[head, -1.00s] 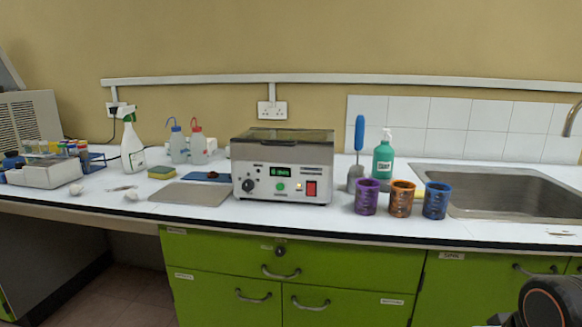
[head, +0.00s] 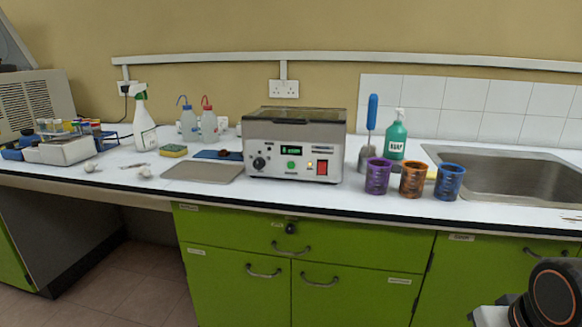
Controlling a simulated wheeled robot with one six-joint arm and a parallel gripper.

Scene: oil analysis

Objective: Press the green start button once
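The green start button (head: 291,164) is a small round button on the front panel of the grey machine (head: 262,135), below its small green-lit display (head: 291,150). A black knob (head: 259,163) is to its left and a red switch (head: 322,168) to its right. The machine stands on the white counter in the middle of the head view, its lid down. Part of my arm shows at the lower right corner, well apart from the machine. My gripper is not in view.
Purple (head: 377,176), orange (head: 413,179) and blue (head: 448,182) cups stand right of the machine, near the counter's front edge. A soap bottle (head: 396,140) and sink (head: 500,149) are behind them. A grey plate (head: 202,172) lies left of the machine. The counter (head: 340,198) before the machine is a narrow free strip.

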